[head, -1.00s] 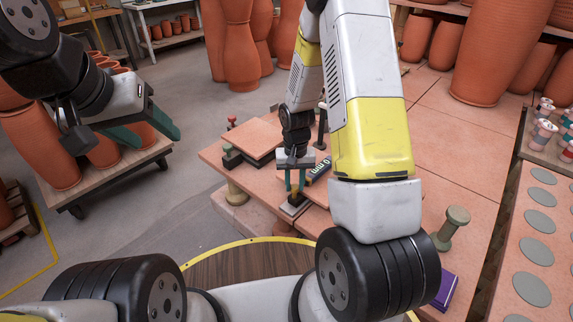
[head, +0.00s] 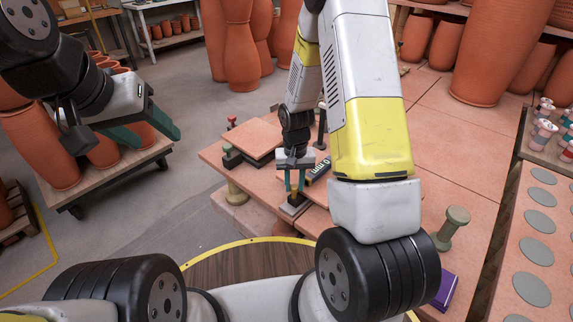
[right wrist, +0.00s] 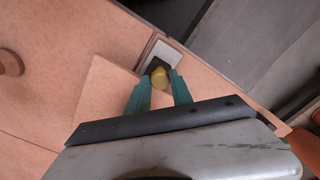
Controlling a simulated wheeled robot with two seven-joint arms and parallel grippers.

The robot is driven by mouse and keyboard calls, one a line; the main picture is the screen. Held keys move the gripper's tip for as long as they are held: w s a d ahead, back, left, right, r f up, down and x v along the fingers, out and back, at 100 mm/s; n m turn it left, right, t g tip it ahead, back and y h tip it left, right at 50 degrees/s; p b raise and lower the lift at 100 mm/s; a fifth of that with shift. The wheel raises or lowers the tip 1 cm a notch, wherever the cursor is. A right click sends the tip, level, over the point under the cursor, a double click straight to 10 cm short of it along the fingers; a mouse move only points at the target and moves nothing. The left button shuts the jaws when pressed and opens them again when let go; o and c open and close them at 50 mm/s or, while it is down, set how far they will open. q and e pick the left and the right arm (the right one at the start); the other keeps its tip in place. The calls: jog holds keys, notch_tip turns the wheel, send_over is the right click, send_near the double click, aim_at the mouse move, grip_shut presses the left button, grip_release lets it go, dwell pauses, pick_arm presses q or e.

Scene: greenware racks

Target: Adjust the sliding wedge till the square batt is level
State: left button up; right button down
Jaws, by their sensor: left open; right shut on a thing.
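My right gripper (head: 295,186) is shut on the wedge's dark and yellow knob (head: 295,197), low over the near left edge of the terracotta table. In the right wrist view, the gripper's green fingers (right wrist: 159,92) flank the yellow knob (right wrist: 160,78), which stands at a pale plate (right wrist: 166,55). A square terracotta batt (right wrist: 98,100) lies left of the fingers there, partly hidden by the gripper. A dark gauge with light digits (head: 319,170) is just right of the gripper; its full reading is hidden. My left gripper (head: 146,131) is open and empty, away from the table.
A raised terracotta slab (head: 251,138) lies behind and left of the right gripper. A grey-green peg (head: 452,222) and a purple block (head: 445,290) are at right. Grey discs (head: 537,250) lie on the far right board. Clay pots (head: 50,150) stand on a cart at left.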

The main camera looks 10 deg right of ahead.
jog(key=c, duration=1.1)
grip_release()
jog(key=shift+r, duration=3.9)
jog(key=shift+r, duration=0.1)
jog(key=s+r+t, duration=0.2)
jog(key=s+r, duration=0.4)
jog(key=r, duration=0.2)
jog(key=s+r+n+t+y, duration=0.1)
jog(key=s+r+t, duration=0.1)
jog(key=s+r, duration=0.4)
jog(key=s+r+n+t+y, duration=0.1)
jog(key=s+r, duration=0.4)
jog(key=r, duration=0.7)
jog(key=shift+s+a+r+t, duration=0.25)
jog(key=shift+s+t, duration=0.15)
jog(key=shift+t, duration=0.2)
